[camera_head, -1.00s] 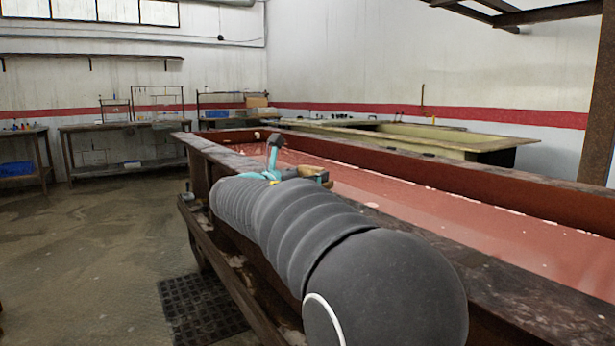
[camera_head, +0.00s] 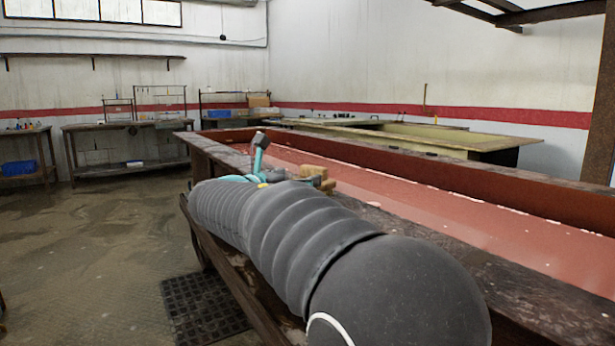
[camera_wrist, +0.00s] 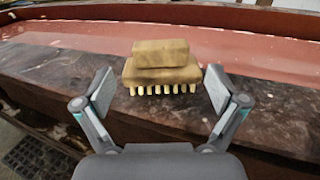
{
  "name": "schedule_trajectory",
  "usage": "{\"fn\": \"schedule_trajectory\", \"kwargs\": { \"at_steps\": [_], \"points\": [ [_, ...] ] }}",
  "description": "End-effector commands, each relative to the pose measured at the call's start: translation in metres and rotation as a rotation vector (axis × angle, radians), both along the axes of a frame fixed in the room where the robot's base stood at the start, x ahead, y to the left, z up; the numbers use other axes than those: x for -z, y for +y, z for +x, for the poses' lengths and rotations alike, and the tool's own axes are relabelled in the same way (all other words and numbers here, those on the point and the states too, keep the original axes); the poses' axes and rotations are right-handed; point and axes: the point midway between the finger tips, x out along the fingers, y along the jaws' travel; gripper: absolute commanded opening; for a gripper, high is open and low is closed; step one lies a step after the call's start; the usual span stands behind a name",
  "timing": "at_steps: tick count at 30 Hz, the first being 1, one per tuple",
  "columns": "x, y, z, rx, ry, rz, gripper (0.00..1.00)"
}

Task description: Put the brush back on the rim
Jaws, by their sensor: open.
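The brush (camera_wrist: 162,64) is a tan block with a smaller block on top and a row of pale bristle tufts below. In the wrist view it rests upright on the dark rim (camera_wrist: 50,75) of the long tank, bristles facing down. My gripper (camera_wrist: 160,90) is open, with one finger on each side of the brush and a gap to it on both sides. In the head view the brush (camera_head: 315,176) shows on the rim (camera_head: 390,217), just right of my gripper (camera_head: 260,150). My arm hides part of the rim there.
The tank (camera_head: 440,205) holds reddish liquid beyond the rim. A lower ledge (camera_head: 225,262) runs along its outer side. A dark grated mat (camera_head: 203,305) lies on the floor. The floor at left is open, and benches (camera_head: 125,135) stand at the back.

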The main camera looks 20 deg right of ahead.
Motion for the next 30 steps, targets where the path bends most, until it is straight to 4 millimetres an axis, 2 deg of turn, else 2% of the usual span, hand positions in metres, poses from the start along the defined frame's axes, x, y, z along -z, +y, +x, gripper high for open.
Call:
{"fn": "schedule_trajectory", "kwargs": {
  "at_steps": [1,6,12,26,30],
  "points": [
    [0.001,0.011,-0.006,-0.004,0.000,0.000,0.95],
    [0.001,0.038,-0.022,-0.003,0.001,0.001,0.95],
    [0.000,0.058,-0.034,-0.002,0.000,0.000,0.95],
    [0.001,0.063,-0.038,0.000,-0.001,0.002,0.95],
    [0.010,0.064,-0.037,-0.008,-0.043,0.066,0.95]
  ]
}}
